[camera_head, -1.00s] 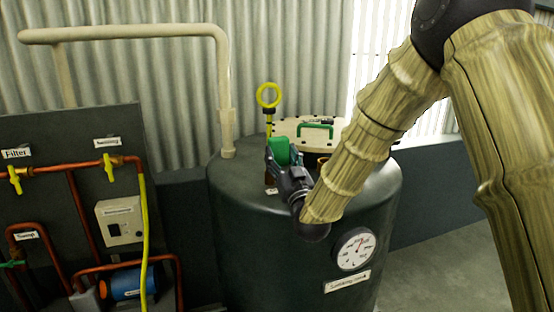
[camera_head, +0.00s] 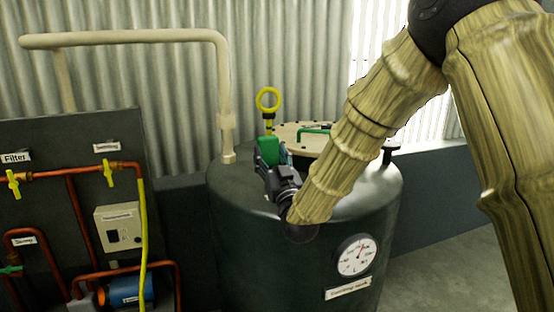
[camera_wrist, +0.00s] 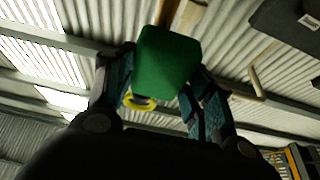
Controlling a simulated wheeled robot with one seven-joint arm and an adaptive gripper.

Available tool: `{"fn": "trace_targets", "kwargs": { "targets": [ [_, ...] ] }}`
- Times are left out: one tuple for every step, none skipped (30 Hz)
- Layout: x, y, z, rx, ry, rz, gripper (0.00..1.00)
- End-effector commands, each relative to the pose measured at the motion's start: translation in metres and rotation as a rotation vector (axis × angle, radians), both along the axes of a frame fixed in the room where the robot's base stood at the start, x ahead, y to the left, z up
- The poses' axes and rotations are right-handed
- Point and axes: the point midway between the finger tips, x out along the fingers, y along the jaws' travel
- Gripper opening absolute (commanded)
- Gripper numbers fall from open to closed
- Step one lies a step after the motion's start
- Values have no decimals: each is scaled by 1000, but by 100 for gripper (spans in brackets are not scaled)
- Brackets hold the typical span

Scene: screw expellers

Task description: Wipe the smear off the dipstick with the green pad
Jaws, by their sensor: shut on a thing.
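My gripper (camera_head: 272,165) is shut on the green pad (camera_head: 267,149) above the left part of the dark tank's top. The pad also fills the space between the fingers in the wrist view (camera_wrist: 168,60). The dipstick (camera_head: 268,99) stands upright at the tank, with a yellow ring handle and a dark collar. The pad overlaps its lower part in the head view; I cannot tell whether they touch. A yellow ring (camera_wrist: 140,102) shows partly behind the pad in the wrist view. I cannot make out the smear.
The dark tank (camera_head: 235,215) has a pale lid (camera_head: 290,132) with a green handle (camera_head: 314,131) and a dial gauge (camera_head: 356,254). A cream pipe (camera_head: 226,95) rises just left of the dipstick. A panel with copper pipes (camera_head: 75,172) stands at the left.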

Motion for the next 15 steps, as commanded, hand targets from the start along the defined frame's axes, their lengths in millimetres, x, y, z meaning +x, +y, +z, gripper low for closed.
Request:
{"fn": "trace_targets", "kwargs": {
  "targets": [
    [-1,3,-1,0,-1,1,34],
    [-1,5,-1,0,-1,0,34],
    [-2,6,0,-1,-1,0,34],
    [-2,7,0,-1,-1,0,34],
    [-2,8,0,-1,-1,0,34],
    [-2,8,1,-1,-1,0,34],
    [-2,8,1,-1,-1,0,34],
    [-2,8,2,-1,-1,0,34],
    [-2,8,4,-1,-1,0,34],
    [-2,8,5,-1,-1,0,34],
    [-1,8,6,-1,-1,0,34],
    [-1,8,9,-1,-1,0,34],
    [-1,8,11,-1,-1,0,34],
    [-1,8,13,-1,-1,0,34],
    [0,9,15,-1,0,0,34]
  ]
}}
